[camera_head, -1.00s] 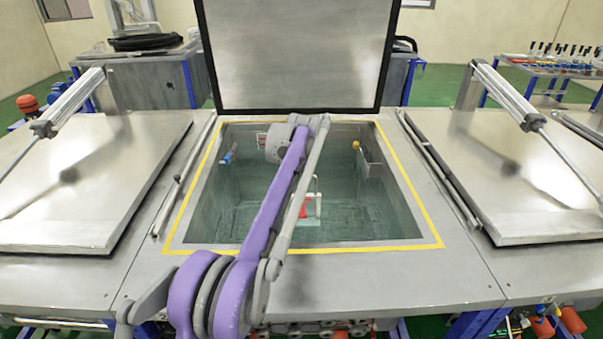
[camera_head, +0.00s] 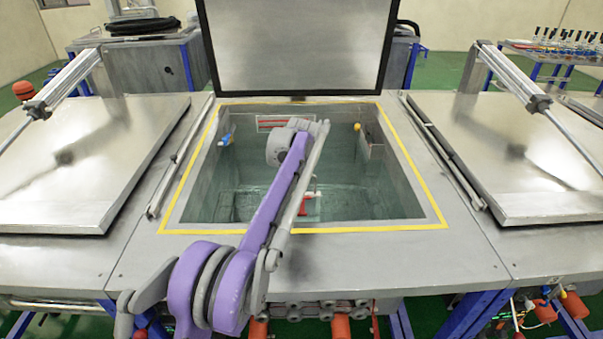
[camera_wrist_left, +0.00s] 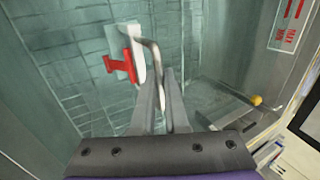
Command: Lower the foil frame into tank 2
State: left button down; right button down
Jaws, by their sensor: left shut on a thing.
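Tank 2 (camera_head: 431,219) is the open middle tank, with a yellow-marked rim and greenish water. My left arm reaches over its near edge, and its purple link hides the left gripper in the head view. In the left wrist view my left gripper (camera_wrist_left: 163,82) is shut on the bent grey handle of the foil frame (camera_wrist_left: 124,48), a white piece with a red clip. The frame also shows in the head view (camera_head: 316,202), inside the tank outline right of my arm. I cannot tell how deep it sits. My right gripper is out of view.
A raised lid (camera_head: 295,45) stands behind the tank. Closed lids lie left (camera_head: 85,160) and right (camera_head: 515,165), each with a cylinder above. A yellow ball (camera_wrist_left: 256,100) and a bracket are on the tank wall. Room is free around the frame.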

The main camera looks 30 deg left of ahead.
pick_arm(q)
jog(key=shift+f+b, duration=0.4)
jog(key=shift+f, duration=0.55)
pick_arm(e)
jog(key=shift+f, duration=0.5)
pick_arm(q)
jog(key=c, duration=0.8)
grip_release()
jog(key=shift+c, duration=0.2)
jog(key=w+a+r+p+v, duration=0.1)
jog(key=p+v, duration=0.4)
jog(key=v, duration=0.5)
jog(key=w+a+r+p+v, duration=0.1)
jog(key=w+p+v, duration=0.2)
jog(key=v, duration=0.8)
jog(key=shift+r+p, duration=0.4)
jog(key=shift+p, duration=0.85)
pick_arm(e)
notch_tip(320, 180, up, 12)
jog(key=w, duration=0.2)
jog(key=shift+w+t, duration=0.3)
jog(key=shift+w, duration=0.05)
pick_arm(q)
jog(key=shift+s, duration=0.15)
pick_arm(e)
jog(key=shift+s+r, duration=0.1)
